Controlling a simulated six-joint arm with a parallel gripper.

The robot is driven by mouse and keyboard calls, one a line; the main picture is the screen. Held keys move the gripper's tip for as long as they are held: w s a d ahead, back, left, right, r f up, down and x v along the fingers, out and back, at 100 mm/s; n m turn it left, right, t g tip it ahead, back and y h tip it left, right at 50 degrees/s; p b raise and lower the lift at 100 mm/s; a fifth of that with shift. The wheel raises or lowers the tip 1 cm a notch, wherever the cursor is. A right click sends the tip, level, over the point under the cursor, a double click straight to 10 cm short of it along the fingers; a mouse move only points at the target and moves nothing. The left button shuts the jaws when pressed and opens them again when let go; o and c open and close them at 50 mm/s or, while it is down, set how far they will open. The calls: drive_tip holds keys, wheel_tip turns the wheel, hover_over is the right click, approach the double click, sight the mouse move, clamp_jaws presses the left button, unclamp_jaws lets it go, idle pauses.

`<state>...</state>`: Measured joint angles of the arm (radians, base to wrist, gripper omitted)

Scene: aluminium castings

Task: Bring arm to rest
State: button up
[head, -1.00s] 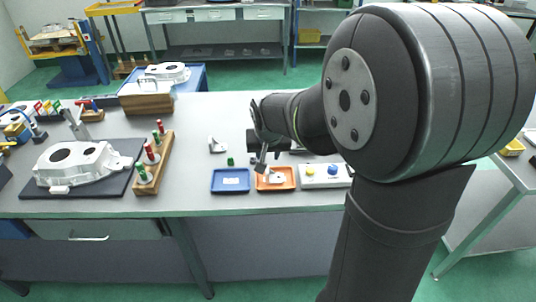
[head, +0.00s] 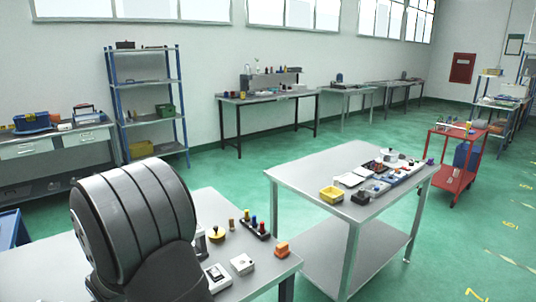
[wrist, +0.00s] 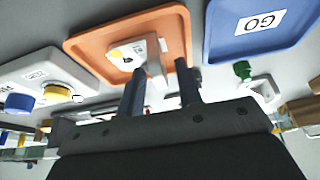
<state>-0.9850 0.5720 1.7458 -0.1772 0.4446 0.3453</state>
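In the wrist view my gripper (wrist: 160,82) has its two dark fingers apart, with a clear gap between them. It points toward the orange tray (wrist: 88,52). A pale metal casting (wrist: 153,62) lies in that tray, just beyond the fingertips; I cannot tell whether a finger touches it. The head view shows only a large grey-black link of my arm at the lower left; my gripper is out of that view.
The wrist view shows a blue tray (wrist: 290,14) marked GO, a white box (wrist: 48,78) with blue and yellow buttons, and a green piece (wrist: 242,70). Green floor is open between.

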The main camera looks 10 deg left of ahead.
drive_tip(key=shift+w+a, duration=0.15)
drive_tip(key=shift+r, duration=1.4)
